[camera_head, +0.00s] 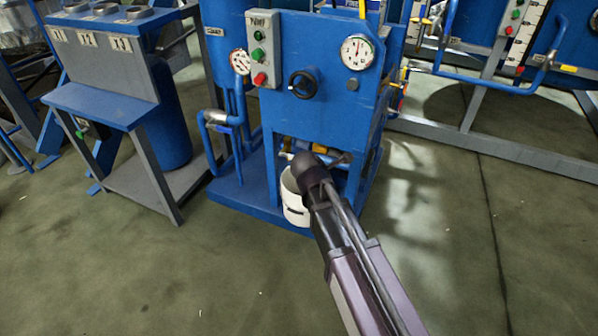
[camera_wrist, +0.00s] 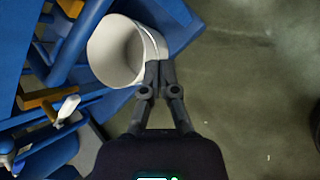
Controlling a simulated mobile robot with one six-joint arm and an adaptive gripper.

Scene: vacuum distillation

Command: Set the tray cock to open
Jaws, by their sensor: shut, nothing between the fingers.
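I cannot tell for sure which part is the tray cock. In the wrist view a yellow valve-like part (camera_wrist: 40,99) sits among blue pipes at the left, with a small white piece (camera_wrist: 68,108) beside it. In the head view a pipe with a blue handle (camera_head: 222,129) is on the left of the blue machine (camera_head: 315,112). My gripper (camera_wrist: 158,66) is shut and empty, its tips overlapping the edge of a white bucket (camera_wrist: 118,50) in the wrist view. Contact cannot be told. In the head view my arm mostly hides the fingers.
The white bucket also shows in the head view (camera_head: 292,203), on the blue base (camera_head: 232,193). The machine's front has a black knob (camera_head: 303,84), push buttons (camera_head: 258,55) and a gauge (camera_head: 357,52). A labelled stand (camera_head: 110,95) is left. The floor (camera_head: 450,260) at right is clear.

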